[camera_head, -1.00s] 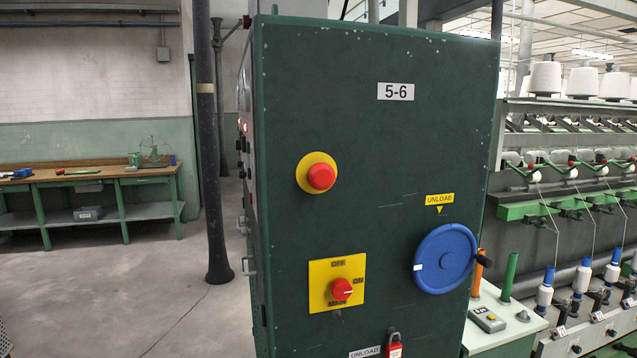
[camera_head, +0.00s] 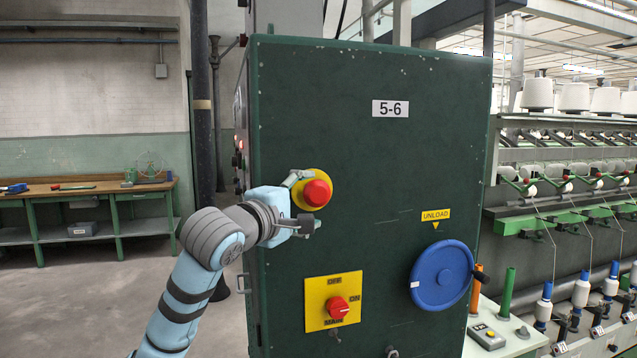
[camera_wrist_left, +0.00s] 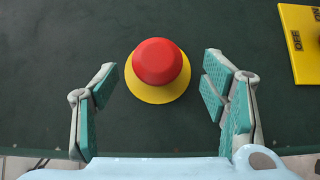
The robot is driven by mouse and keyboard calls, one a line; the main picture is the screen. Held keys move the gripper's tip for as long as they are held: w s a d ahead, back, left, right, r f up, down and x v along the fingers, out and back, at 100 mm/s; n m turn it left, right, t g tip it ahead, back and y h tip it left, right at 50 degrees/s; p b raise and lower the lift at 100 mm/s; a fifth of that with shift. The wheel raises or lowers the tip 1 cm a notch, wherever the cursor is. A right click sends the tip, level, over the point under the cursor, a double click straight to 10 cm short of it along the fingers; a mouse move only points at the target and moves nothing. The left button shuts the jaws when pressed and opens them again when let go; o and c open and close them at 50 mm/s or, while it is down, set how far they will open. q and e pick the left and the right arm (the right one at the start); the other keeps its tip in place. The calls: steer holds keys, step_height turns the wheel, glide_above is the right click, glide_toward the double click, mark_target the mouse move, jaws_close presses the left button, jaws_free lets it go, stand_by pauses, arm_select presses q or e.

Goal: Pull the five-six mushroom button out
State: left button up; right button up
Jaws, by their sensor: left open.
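The red mushroom button (camera_head: 317,193) sits on a round yellow plate (camera_head: 322,175) on the green cabinet face, under the 5-6 label (camera_head: 390,108). My left gripper (camera_head: 303,201) is at the button from the left, its fingers partly in front of the yellow plate. In the left wrist view the red button (camera_wrist_left: 157,62) lies between and a little beyond the open fingers of my left gripper (camera_wrist_left: 158,88). My right gripper is not in view.
Below the button is a red rotary switch (camera_head: 337,307) on a yellow plate (camera_head: 318,318). A blue handwheel (camera_head: 441,276) is at the lower right under an UNLOAD label (camera_head: 436,215). A spinning frame with white bobbins (camera_head: 574,97) stands right; a workbench (camera_head: 80,192) stands left.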

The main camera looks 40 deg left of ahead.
mark_target(313, 195)
arm_select(q)
steer(key=w, duration=0.1)
steer(key=w+p, duration=0.1)
steer(key=w, duration=0.2)
steer(key=shift+w+a+r, duration=0.2)
steer(key=shift+a+r, duration=0.05)
steer(key=shift+a, duration=0.15)
steer(key=shift+w+a+f, duration=0.1)
steer(key=shift+w, duration=0.05)
